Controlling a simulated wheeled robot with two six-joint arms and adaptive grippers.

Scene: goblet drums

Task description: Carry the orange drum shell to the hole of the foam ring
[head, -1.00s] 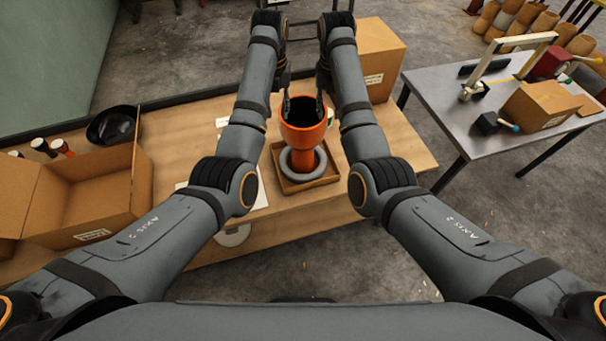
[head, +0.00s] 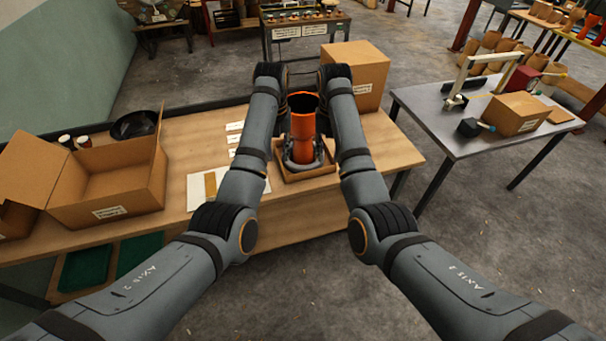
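The orange drum shell (head: 303,128) stands upright between my two arms in the head view, its dark open mouth facing up. Its lower end is at the grey foam ring (head: 303,165), which lies in a shallow wooden tray (head: 306,176) on the wooden table. Whether the foot is seated in the ring's hole or just above it cannot be told. My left gripper (head: 286,116) is at the shell's left side and my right gripper (head: 322,116) at its right side. My forearms and wrists largely hide both, so their fingers and any contact are unclear.
A large open carton (head: 107,185) stands on the table's left, with a dark bowl (head: 135,124) behind it. A closed carton (head: 356,72) stands behind the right arm. White sheets lie left of the tray. A grey metal table (head: 490,115) stands at the right.

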